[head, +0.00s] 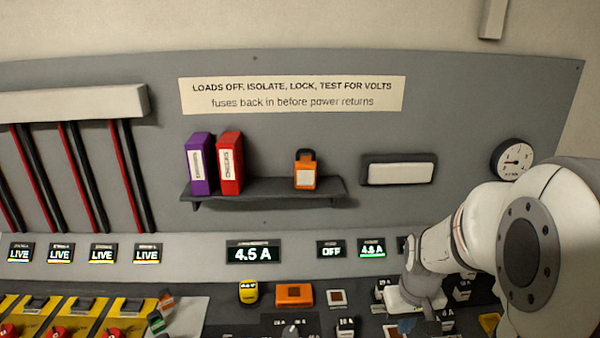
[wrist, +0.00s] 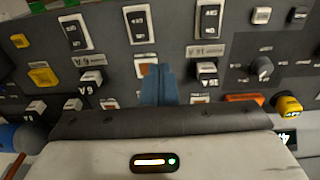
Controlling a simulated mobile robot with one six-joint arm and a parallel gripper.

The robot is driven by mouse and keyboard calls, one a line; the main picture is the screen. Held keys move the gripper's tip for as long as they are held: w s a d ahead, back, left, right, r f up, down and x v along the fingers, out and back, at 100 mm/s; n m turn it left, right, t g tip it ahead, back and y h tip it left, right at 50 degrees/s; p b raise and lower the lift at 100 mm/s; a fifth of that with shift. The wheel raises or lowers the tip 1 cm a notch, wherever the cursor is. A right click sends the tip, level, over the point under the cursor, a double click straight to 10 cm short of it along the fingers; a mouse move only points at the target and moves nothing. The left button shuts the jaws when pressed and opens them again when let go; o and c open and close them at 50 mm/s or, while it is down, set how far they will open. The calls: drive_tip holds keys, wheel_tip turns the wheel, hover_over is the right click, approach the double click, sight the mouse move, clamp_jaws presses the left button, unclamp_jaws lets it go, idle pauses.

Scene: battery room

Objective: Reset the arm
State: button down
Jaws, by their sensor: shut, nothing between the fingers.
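My gripper (wrist: 158,86) is shut, its blue fingers together with nothing between them. In the wrist view it hangs over the dark control panel (wrist: 110,60), its tips by an orange-brown square (wrist: 145,65) between black switches. I cannot tell whether the tips touch the panel. In the head view my white arm comes in from the right and reaches down to the panel's lower right, hiding part of it. The fingers (head: 407,326) show only slightly there, near the bottom edge.
An orange block (head: 294,295) and a yellow device (head: 249,292) sit left of the gripper. Behind are LIVE displays (head: 61,253), a 4.5 A display (head: 253,252), and a shelf (head: 262,192) with two binders and an orange padlock (head: 305,172).

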drive_tip(key=s+a+r+t, duration=0.2)
drive_tip(key=s+a+r, duration=0.6)
drive_tip(key=s+r, duration=0.2)
drive_tip(key=shift+s+r, duration=0.35)
drive_tip(key=shift+s, duration=0.1)
